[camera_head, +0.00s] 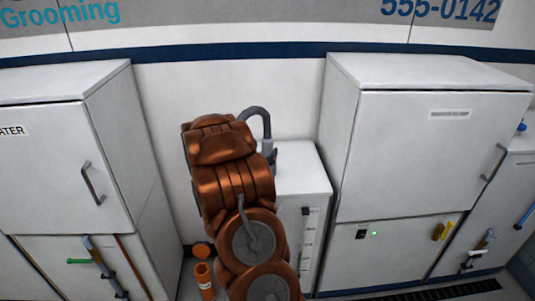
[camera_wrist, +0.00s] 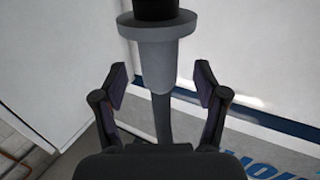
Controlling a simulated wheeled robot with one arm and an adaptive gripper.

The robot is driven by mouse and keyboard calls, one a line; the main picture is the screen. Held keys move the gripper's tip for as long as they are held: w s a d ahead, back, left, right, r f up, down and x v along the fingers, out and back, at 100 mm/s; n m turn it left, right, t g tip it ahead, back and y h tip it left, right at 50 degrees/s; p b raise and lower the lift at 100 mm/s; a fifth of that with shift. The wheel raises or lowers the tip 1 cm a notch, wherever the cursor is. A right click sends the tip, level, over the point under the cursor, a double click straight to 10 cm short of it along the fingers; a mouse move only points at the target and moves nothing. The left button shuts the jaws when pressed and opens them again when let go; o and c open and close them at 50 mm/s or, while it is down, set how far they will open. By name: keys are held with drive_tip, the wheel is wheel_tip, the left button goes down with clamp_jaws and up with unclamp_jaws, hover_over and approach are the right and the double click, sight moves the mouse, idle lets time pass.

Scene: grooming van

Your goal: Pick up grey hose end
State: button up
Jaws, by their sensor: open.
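The grey hose end (camera_wrist: 158,62) is in the wrist view, a tapered grey fitting with a wide flange and a dark part above it. A thinner grey hose (camera_wrist: 162,118) runs from it towards my palm. My gripper (camera_wrist: 160,84) is open, with one dark finger on each side of the fitting's narrow part and a visible gap on both sides. In the head view a grey curved hose (camera_head: 259,113) arches above the low white cabinet (camera_head: 303,183). My copper arm hides my gripper there, and I cannot tell where the hose end is.
A tall white cabinet (camera_head: 50,150) marked "ATER" stands left, and another white cabinet (camera_head: 425,150) with a handle stands right. The low cabinet sits between them against the wall. An orange cylinder (camera_head: 205,280) stands beside my arm. A floor grate (camera_head: 440,292) lies at lower right.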

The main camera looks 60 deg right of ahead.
drive_tip(key=shift+w+d+r+p, duration=0.1)
drive_tip(key=shift+w+d+p, duration=0.15)
drive_tip(key=shift+d, duration=0.6)
drive_tip(key=shift+w+d+r+p, duration=0.1)
drive_tip(key=shift+d+p, duration=0.15)
drive_tip(key=shift+d, duration=0.6)
clamp_jaws()
